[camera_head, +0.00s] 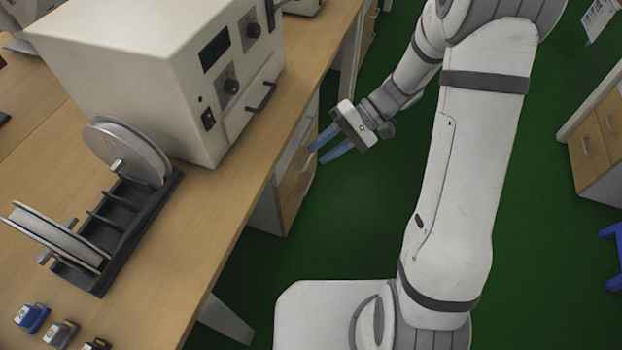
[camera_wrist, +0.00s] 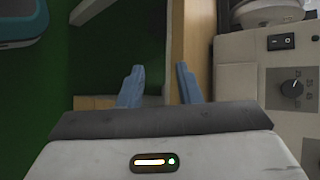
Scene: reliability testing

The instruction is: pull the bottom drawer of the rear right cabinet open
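A drawer cabinet (camera_head: 292,180) with wooden fronts and pale sides stands under the bench, partly hidden by the bench top. Handles show on its fronts. I cannot tell for sure whether it is the rear right cabinet. My gripper (camera_head: 318,153) is beside its drawer fronts, with two blue fingers apart and nothing seen between them. I cannot tell whether a fingertip touches the cabinet. In the wrist view my gripper (camera_wrist: 158,78) is also open, its right finger overlapping a wooden edge. No handle is clear between the fingers there.
The wooden bench (camera_head: 215,235) carries a white instrument box (camera_head: 150,75) and a spool stand (camera_head: 115,220). Another drawer cabinet (camera_head: 600,145) stands at the right, with a blue object (camera_head: 612,240) near it.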

